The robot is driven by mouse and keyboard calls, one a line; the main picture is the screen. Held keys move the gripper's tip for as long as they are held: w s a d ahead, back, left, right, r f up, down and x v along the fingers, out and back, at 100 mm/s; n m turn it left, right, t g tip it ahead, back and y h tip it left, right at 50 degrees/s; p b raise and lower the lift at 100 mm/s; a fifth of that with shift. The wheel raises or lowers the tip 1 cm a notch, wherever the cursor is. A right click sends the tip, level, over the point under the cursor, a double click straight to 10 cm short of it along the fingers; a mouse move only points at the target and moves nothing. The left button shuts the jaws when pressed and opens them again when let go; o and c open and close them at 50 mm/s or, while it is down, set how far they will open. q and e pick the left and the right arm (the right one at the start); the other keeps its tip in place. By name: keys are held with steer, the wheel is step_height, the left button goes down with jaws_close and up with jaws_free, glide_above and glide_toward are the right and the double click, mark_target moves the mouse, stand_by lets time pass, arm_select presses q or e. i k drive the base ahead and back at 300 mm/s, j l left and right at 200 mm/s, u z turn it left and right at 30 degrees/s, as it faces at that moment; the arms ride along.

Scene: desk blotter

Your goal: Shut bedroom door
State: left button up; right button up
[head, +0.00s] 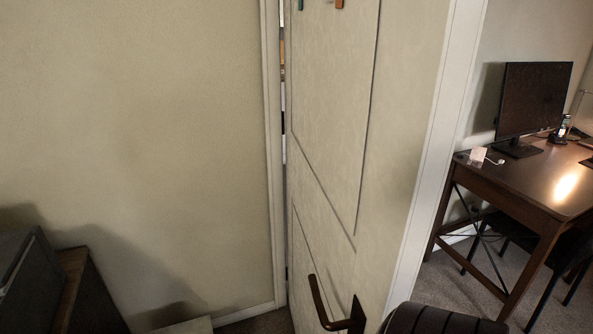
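The bedroom door (330,110) is a pale beige panel with dark grooved moulding, standing in the middle of the head view. A dark brown handle (322,305) is on its lower part, at the bottom of the picture. A narrow gap runs along the door's left side, between it and the white frame (272,150), and small bits of things show through it. The door does not look flush with that frame. Neither gripper's fingers show in the head view.
A beige wall (130,120) fills the left. A dark box-like piece of furniture (40,285) stands at lower left. On the right, past white trim (445,130), a brown desk (540,185) carries a monitor (535,100). Grey carpet (445,285) shows below it.

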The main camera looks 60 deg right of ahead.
mark_target(376, 91)
steer(key=z, duration=1.8)
